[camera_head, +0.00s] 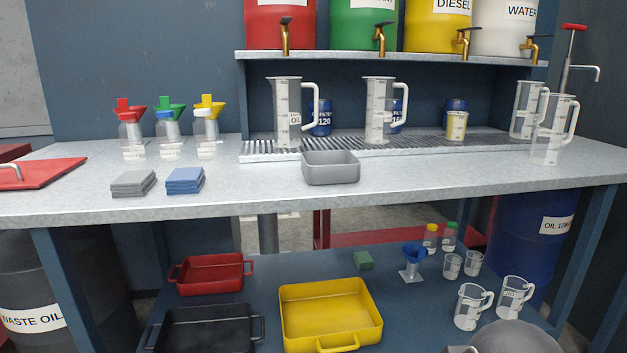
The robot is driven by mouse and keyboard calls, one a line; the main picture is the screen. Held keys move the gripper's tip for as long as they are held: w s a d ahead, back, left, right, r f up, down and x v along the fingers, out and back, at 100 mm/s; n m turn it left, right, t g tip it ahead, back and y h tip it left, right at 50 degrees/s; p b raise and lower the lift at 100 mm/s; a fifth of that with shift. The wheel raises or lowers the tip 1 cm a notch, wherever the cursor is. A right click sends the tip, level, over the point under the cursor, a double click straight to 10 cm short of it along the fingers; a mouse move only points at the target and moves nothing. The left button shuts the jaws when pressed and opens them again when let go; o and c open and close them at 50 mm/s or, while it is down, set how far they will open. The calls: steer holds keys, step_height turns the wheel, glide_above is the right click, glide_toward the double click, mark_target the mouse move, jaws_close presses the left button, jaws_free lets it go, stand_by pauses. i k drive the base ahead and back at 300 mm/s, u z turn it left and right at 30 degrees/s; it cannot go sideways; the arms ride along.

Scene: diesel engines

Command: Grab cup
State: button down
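Two small clear cups with markings stand on the lower shelf at the right: the left cup (452,266) and the right cup (474,264). In front of them are two handled measuring cups, the left one (470,308) and the right one (512,298). On the upper bench stand taller clear jugs with white handles: a left jug (286,112), a middle jug (379,110), and two at the right, the nearer one (550,132) partly covering the farther one (524,108). My gripper does not show. A rounded grey part, apparently mine, fills the bottom right.
A grey bin (331,169) sits at the bench's front edge. The lower shelf holds a yellow tray (330,312), a red tray (211,274), a black tray (205,330) and a blue funnel (414,256). The bench's right front is mostly clear.

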mark_target(457, 123)
steer(key=z, duration=2.35)
steer(key=i, duration=1.85)
steer(key=u, duration=2.45)
